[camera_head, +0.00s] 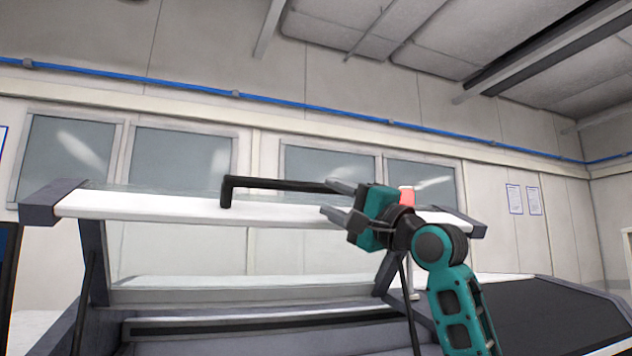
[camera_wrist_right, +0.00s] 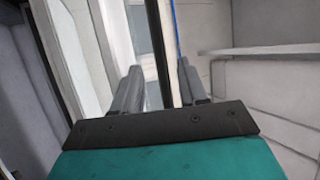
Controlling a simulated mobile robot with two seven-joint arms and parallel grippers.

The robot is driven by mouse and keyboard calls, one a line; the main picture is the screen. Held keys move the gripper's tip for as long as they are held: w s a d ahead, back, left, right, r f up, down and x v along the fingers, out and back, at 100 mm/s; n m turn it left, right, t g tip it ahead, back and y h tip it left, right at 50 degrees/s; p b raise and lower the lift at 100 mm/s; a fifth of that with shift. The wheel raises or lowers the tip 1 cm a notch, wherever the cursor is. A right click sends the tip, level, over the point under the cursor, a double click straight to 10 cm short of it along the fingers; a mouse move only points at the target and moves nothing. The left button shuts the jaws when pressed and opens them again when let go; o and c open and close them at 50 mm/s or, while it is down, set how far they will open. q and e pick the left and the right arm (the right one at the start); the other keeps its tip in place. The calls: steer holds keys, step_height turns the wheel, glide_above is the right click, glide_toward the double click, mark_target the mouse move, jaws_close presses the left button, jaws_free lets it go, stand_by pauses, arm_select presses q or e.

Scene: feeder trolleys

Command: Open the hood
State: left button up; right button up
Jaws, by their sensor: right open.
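The hood (camera_head: 150,205) is a long white panel with dark end caps, raised on side arms above the machine in the head view. Its black handle (camera_head: 275,184) runs along its front, and its right end is hidden behind my right gripper (camera_head: 332,201). That gripper is open at the handle's right part. In the right wrist view the dark handle bar (camera_wrist_right: 158,45) shows between the two spread fingers (camera_wrist_right: 160,80). I cannot tell whether the fingers touch it. My left gripper is not in view.
The machine body (camera_head: 260,335) lies below the hood, with a dark sloping surface (camera_head: 545,315) to its right. A red lamp (camera_head: 407,194) shows just behind my right gripper. Thin black struts (camera_head: 87,295) stand at the hood's sides. The space above the hood looks clear.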

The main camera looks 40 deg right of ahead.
mark_target(315, 190)
steer(key=p+x, duration=0.1)
steer(key=x, duration=0.3)
steer(key=shift+w+r, duration=0.15)
steer(key=shift+r, duration=0.05)
steer(key=shift+w+a+r, duration=0.15)
steer(key=shift+w, duration=0.35)
steer(key=shift+c, duration=0.4)
jaws_close()
